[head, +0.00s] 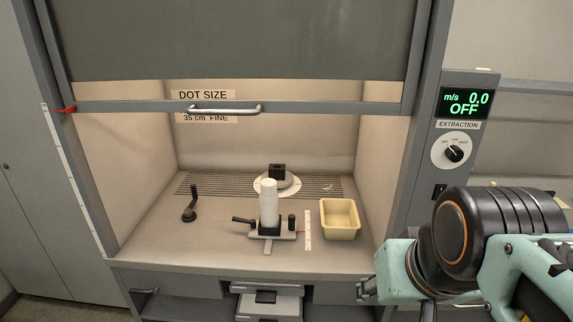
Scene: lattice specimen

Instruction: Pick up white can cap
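A white cylinder (269,205) stands upright on a small black and grey stand (270,229) inside the fume hood. It seems to be made of stacked sections, and its narrower top section (268,184) looks like a white cap. I cannot tell for sure where a cap would part from the body. My arm reaches in from the lower right, outside the hood opening and well apart from the cylinder. My gripper's fingers cannot be made out in the head view.
The hood's sash (240,40) is raised, with a bottom bar and handle (224,109) above the opening. A cream tray (340,218) stands right of the cylinder, beside a white ruler strip (308,230).

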